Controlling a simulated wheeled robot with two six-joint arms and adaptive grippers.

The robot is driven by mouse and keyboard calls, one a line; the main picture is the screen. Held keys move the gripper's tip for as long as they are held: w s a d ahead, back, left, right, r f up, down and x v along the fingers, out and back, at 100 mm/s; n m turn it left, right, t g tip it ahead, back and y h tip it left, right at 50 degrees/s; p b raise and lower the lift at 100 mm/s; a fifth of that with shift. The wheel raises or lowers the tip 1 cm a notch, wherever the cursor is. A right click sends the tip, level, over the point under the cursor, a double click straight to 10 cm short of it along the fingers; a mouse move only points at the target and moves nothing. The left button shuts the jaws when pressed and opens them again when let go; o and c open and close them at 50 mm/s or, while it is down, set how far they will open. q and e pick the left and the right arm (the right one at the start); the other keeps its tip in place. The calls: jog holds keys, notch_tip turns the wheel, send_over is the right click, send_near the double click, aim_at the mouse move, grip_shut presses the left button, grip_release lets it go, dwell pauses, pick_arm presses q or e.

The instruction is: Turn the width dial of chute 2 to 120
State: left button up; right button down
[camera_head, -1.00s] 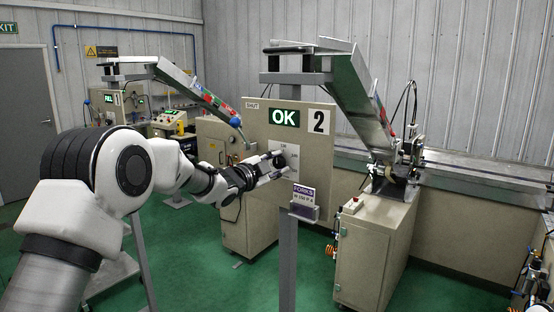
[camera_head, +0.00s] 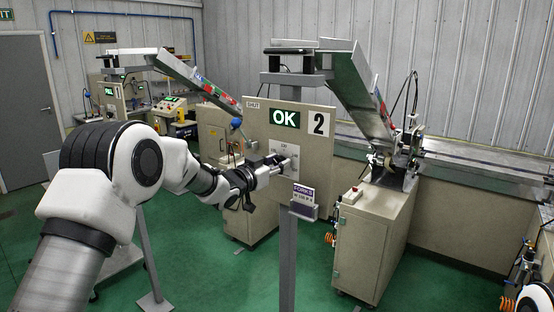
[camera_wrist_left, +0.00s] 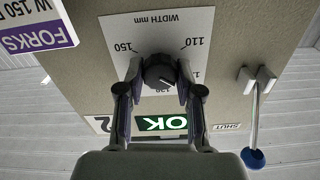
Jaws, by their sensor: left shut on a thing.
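The gripper also shows at the panel in the head view (camera_head: 284,163). A white mark shows on the dial, but its exact reading cannot be told. My right gripper is not seen.
A blue-tipped lever (camera_wrist_left: 253,130) marked SHUT is beside the scale. The sloping metal chute (camera_head: 358,95) and a beige cabinet (camera_head: 372,245) are to the right. Green floor is open in front.

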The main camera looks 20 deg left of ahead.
pick_arm(q)
jog(key=shift+f+n, duration=0.1)
jog(key=shift+n, duration=0.5)
jog(key=o, duration=1.1)
jog(key=shift+o, duration=0.2)
jog(key=v, duration=1.2)
